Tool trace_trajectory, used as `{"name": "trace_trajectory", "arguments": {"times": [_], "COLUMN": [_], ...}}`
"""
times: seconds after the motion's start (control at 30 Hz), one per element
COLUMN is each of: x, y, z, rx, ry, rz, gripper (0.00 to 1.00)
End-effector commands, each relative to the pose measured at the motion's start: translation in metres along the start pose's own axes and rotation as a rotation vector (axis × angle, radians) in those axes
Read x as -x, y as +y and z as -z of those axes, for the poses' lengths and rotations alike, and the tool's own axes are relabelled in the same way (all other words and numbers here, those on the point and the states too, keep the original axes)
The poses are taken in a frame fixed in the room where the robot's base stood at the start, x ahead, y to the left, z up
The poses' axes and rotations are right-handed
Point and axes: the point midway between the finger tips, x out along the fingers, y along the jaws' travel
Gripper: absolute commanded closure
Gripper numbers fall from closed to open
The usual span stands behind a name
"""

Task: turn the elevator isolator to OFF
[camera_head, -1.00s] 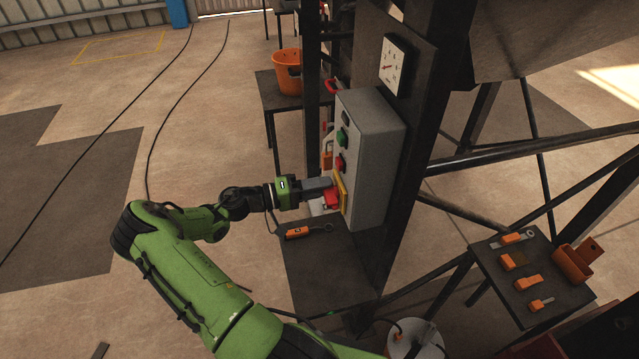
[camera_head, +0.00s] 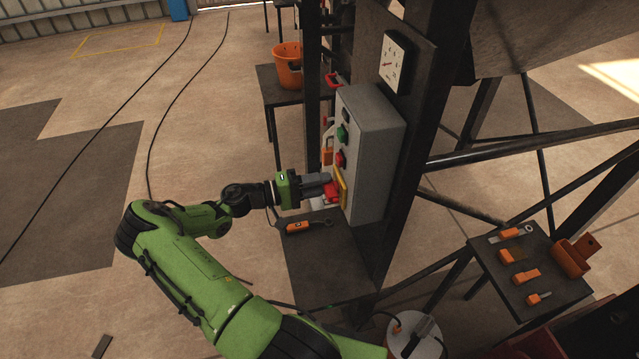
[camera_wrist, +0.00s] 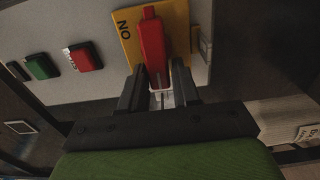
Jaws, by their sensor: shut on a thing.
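The elevator isolator is a red handle on a yellow plate on the front of a grey control box (camera_head: 375,160). In the wrist view the red handle (camera_wrist: 152,42) stands upright in the picture on the yellow plate (camera_wrist: 127,52), which bears the letters "ON" on its left. My gripper (camera_head: 325,187) reaches the plate from the left. In the wrist view its two dark fingers (camera_wrist: 158,92) are shut on the near end of the red handle. The fingers hide that end and part of the plate.
A green button (camera_wrist: 41,67) and a red button (camera_wrist: 84,57) sit beside the plate on the box. A small table (camera_head: 325,270) below holds an orange tool (camera_head: 298,227). A tool table (camera_head: 545,305) stands right, with dark steel braces behind.

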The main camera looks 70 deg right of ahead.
Motion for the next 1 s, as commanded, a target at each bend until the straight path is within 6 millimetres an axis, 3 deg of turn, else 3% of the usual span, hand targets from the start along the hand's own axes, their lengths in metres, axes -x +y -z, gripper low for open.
{"name": "trace_trajectory", "arguments": {"times": [0.07, 0.1, 0.2, 0.47, 0.57, 1.0], "x": [0.000, 0.000, 0.000, 0.001, 0.011, 0.129], "y": [-0.004, -0.004, -0.003, -0.001, -0.001, -0.003], "z": [-0.002, -0.002, -0.001, -0.001, 0.000, 0.000], "rx": [0.007, 0.007, 0.005, 0.002, 0.001, 0.000], "ry": [-0.005, -0.005, -0.004, -0.001, 0.001, 0.005], "rz": [0.007, 0.007, 0.006, 0.003, 0.002, 0.002], "gripper": [0.99, 0.64, 0.51, 0.51, 0.51, 0.51]}}
